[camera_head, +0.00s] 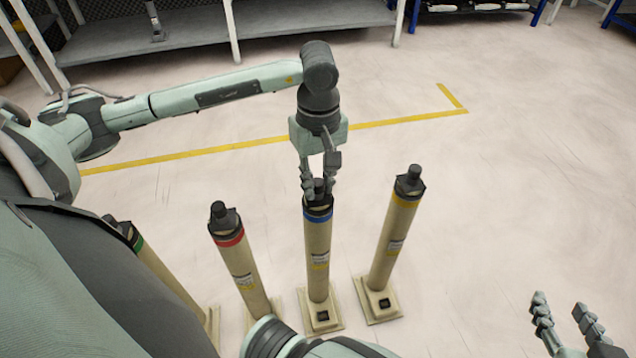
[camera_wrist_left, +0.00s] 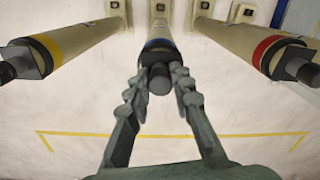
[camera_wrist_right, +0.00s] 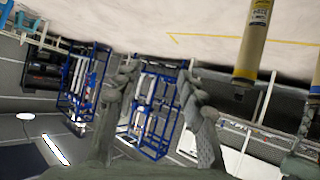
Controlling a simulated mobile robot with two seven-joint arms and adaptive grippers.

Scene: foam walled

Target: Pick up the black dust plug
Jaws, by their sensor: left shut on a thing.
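Several beige posts with black dust plugs on top stand on square bases. The blue-banded post (camera_head: 318,243) carries the black dust plug (camera_head: 319,186) that my left gripper (camera_head: 320,184) is shut on. In the left wrist view this plug (camera_wrist_left: 159,80) sits between the two fingers, its end facing the camera, still at the post's top. The other plugs are on the red-banded post (camera_head: 238,262), the yellow-banded post (camera_head: 391,243) and the green-banded post (camera_head: 165,270). My right gripper (camera_head: 562,316) is open and empty at the lower right, away from the posts.
The red-banded and yellow-banded posts stand close on either side of the blue-banded one. A yellow floor line (camera_head: 225,148) runs behind them. A grey shelf (camera_head: 190,45) stands at the back. The floor on the right is clear.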

